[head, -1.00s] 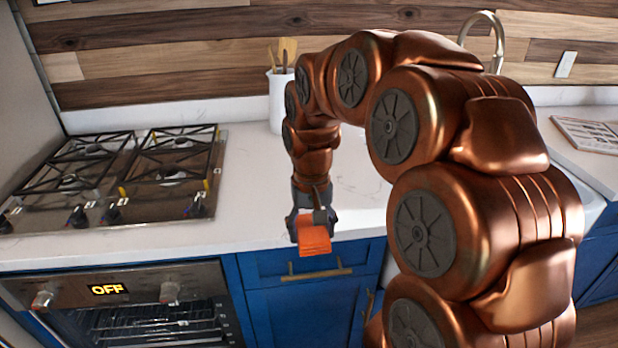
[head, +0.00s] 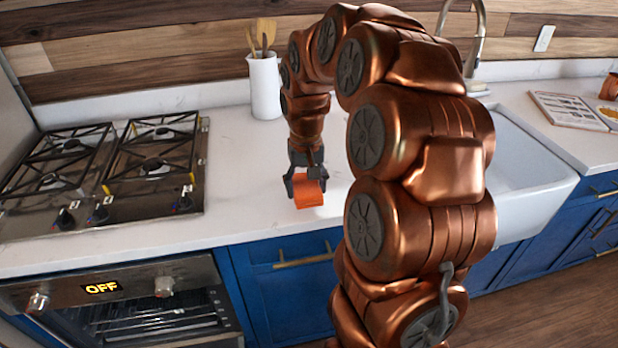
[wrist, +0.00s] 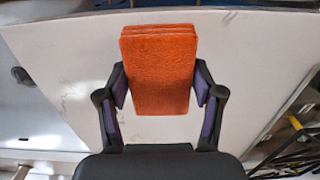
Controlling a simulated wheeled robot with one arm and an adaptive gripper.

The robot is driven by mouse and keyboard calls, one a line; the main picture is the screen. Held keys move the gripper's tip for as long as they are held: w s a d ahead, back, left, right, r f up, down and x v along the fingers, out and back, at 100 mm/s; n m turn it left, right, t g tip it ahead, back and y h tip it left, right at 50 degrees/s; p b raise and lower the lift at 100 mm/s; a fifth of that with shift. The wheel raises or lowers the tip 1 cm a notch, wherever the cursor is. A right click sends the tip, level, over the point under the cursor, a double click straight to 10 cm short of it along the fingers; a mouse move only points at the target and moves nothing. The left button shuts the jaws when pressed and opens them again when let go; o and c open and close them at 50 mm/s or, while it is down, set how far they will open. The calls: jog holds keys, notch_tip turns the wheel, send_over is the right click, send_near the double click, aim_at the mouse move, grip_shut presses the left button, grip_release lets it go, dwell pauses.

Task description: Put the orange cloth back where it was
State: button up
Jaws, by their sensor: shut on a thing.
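The orange cloth (head: 308,192) is a folded block held in my gripper (head: 306,184), over the white countertop near its front edge in the head view. In the wrist view the cloth (wrist: 158,75) sits between the two fingers of my gripper (wrist: 160,92), which are shut on its sides. I cannot tell whether the cloth touches the counter below it.
A gas hob (head: 100,175) lies to the left, above an oven (head: 150,310) whose display reads OFF. A white utensil crock (head: 265,88) stands behind. A white sink (head: 525,185) and an open book (head: 568,110) are to the right. Counter (head: 235,170) beside the hob is clear.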

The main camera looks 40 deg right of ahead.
aim_at(310, 182)
jog(key=w+d, duration=0.1)
jog(key=w+d+p, duration=0.1)
jog(key=w+d, duration=0.2)
jog(key=shift+w+d+f+p, duration=0.15)
jog(key=shift+w+f+p, duration=0.1)
jog(key=shift+w+p, duration=0.05)
jog(key=shift+f+p, duration=0.85)
jog(key=shift+f, duration=0.95)
jog(key=shift+f, duration=0.2)
jog(key=o, duration=1)
jog(key=shift+r, duration=0.15)
